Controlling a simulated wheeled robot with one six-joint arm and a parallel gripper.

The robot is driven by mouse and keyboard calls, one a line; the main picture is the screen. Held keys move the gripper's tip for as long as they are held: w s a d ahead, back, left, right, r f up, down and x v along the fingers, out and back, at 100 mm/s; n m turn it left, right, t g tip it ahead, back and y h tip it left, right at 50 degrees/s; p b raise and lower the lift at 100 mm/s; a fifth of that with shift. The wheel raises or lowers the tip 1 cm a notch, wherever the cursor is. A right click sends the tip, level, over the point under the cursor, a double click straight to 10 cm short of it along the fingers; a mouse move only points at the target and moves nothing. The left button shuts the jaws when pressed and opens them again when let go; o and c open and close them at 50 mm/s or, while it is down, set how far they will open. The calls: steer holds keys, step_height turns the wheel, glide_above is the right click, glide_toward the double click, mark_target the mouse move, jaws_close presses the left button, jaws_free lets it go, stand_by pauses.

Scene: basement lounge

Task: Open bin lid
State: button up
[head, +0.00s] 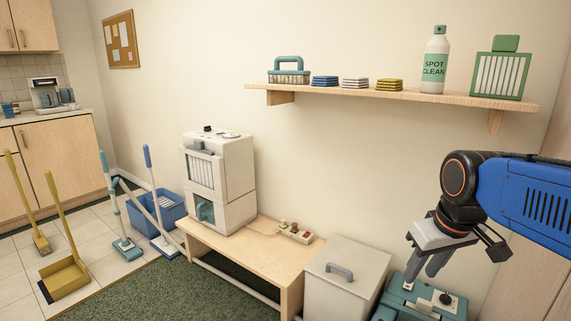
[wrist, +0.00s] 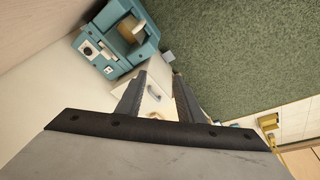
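The bin (head: 340,299) is a pale grey box standing on the floor at the right end of the wooden bench. Its lid (head: 362,263) lies flat and shut on top, with a grey arched handle (head: 339,271). My gripper (head: 421,277) is to the right of the bin in the head view, pointing down, apart from the lid. In the wrist view my gripper (wrist: 158,92) shows two dark fingers spread apart with nothing held. The handle (wrist: 154,94) shows between and beyond the fingers; the gripper body hides much of the lower picture.
A teal machine (head: 418,301) stands right of the bin, below my gripper; it also shows in the wrist view (wrist: 118,40). The bench (head: 258,252) carries a white machine (head: 219,181) and a power strip (head: 295,233). A wall shelf (head: 400,95) holds cleaning things above.

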steer(key=s+f, duration=0.2)
steer(key=s, duration=0.1)
steer(key=s+f+m+t, duration=0.1)
steer(key=s+f, duration=0.1)
steer(key=s, duration=0.1)
steer(key=s+f+m, duration=0.1)
steer(key=s+f, duration=0.1)
steer(key=s, duration=0.1)
steer(key=shift+s+f, duration=0.15)
steer(key=shift+s, duration=0.1)
steer(key=shift+c, duration=0.3)
steer(key=shift+s+f, duration=0.2)
jaws_close()
steer(key=w+d+f+n+g+h, duration=0.2)
steer(key=w+d+f+n+h, duration=0.1)
steer(key=w+d, duration=0.15)
steer(key=n+t+h, duration=0.5)
steer(key=n+t, duration=0.4)
steer(key=n, duration=1.6)
glide_above(338, 284)
steer(key=s+a, duration=0.6)
steer(key=s, duration=0.2)
step_height(338, 284, down, 25)
steer(key=x, duration=1)
steer(key=shift+w+d+f, duration=0.1)
steer(key=shift+w+d, duration=0.05)
steer(key=shift+d, duration=0.15)
